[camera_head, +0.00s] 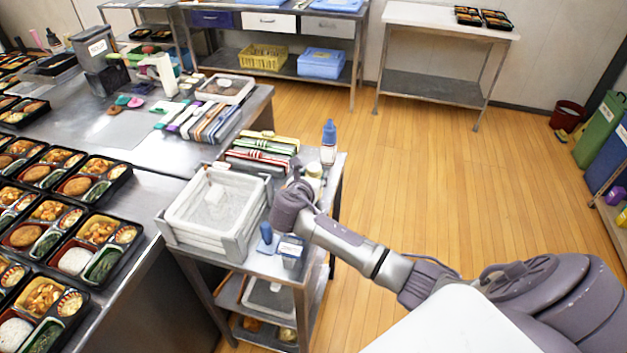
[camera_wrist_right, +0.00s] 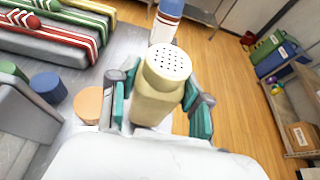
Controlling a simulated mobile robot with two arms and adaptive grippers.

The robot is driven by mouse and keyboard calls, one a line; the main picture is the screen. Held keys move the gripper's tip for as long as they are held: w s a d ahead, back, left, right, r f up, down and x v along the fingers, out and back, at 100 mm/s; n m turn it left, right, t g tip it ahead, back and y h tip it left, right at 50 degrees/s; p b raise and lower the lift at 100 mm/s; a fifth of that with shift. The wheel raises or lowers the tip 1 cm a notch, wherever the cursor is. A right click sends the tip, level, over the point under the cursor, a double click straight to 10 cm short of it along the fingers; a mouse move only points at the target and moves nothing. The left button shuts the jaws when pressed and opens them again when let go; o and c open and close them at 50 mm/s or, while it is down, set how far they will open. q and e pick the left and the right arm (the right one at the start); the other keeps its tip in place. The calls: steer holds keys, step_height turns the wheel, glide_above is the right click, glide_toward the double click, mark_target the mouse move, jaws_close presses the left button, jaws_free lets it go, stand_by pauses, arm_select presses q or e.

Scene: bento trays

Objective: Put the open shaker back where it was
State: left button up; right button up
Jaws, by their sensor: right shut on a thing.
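The shaker (camera_wrist_right: 155,95) is a cream-yellow container with a pale top full of small holes. It is upright in the right wrist view, between the teal-padded fingers of my right gripper (camera_wrist_right: 158,106), which is shut on it. In the head view the shaker (camera_head: 314,170) shows only in part beyond my right wrist, at the right side of the small steel cart (camera_head: 338,172). Whether its base touches the cart is hidden. My left gripper is not in view.
A blue-capped bottle (camera_head: 328,143) stands just beyond the shaker. A tan round lid-like thing (camera_wrist_right: 89,103) and a blue cylinder (camera_wrist_right: 48,87) lie to the left in the wrist view. White stacked trays (camera_head: 185,232) and striped cases (camera_head: 262,158) crowd the cart.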

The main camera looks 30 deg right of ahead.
steer(key=shift+f, duration=1)
steer(key=shift+f, duration=0.1)
steer(key=o, duration=0.6)
steer(key=v, duration=1.2)
steer(key=shift+a, duration=0.1)
